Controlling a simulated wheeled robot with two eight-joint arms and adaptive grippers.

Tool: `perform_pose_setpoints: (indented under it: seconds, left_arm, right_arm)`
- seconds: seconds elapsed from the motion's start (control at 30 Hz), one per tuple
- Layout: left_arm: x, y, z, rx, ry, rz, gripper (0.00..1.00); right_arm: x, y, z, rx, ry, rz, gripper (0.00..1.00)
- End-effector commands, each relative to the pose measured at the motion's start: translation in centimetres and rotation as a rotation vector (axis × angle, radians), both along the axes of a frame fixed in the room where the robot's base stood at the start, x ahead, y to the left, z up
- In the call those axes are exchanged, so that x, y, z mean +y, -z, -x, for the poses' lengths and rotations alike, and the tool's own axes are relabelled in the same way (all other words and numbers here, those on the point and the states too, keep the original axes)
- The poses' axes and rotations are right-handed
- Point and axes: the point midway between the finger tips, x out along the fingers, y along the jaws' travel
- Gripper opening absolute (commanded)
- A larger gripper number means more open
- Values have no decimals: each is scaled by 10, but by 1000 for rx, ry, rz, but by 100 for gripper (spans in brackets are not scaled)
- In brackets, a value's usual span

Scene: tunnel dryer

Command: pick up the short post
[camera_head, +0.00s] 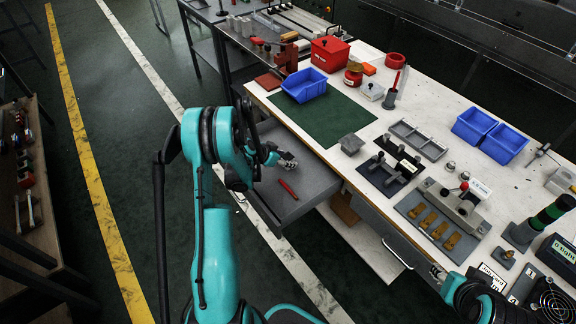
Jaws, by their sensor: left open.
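Several small grey posts with dark tops stand upright on a black plate (383,178) on the white workbench. Two small metal cylinders (450,166) stand just right of it. I cannot tell for sure which of these is the short post. My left gripper (287,161) is open and appears empty, over the grey pull-out tray (318,182) at the bench's left edge, well left of the posts. Its arm hides part of the tray. A part that looks like my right gripper (438,271) shows at the bench's front edge, lower right; its fingers are unclear.
A red stick-like tool (288,188) lies in the tray. A green mat (322,118), blue bin (305,85), grey block (351,143) and grey slotted tray (418,140) lie on the bench. A fixture with brass parts (433,223) stands nearer.

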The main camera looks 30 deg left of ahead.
Motion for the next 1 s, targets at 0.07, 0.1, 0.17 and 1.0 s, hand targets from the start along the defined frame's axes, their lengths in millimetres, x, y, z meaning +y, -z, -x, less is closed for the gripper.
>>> perform_pose_setpoints:
  seconds: [0.07,0.1,0.17,1.0]
  left_arm:
    - [-4,10,-8,-1,3,0,59]
    - [-4,12,-10,-1,1,0,59]
    - [-5,12,-11,-1,1,1,59]
    - [-4,-2,-10,0,1,1,3]
  right_arm:
    - [0,7,0,0,0,0,40]
    - [0,8,0,0,0,0,40]
    - [0,8,0,0,0,0,40]
    - [0,-1,0,0,0,0,40]
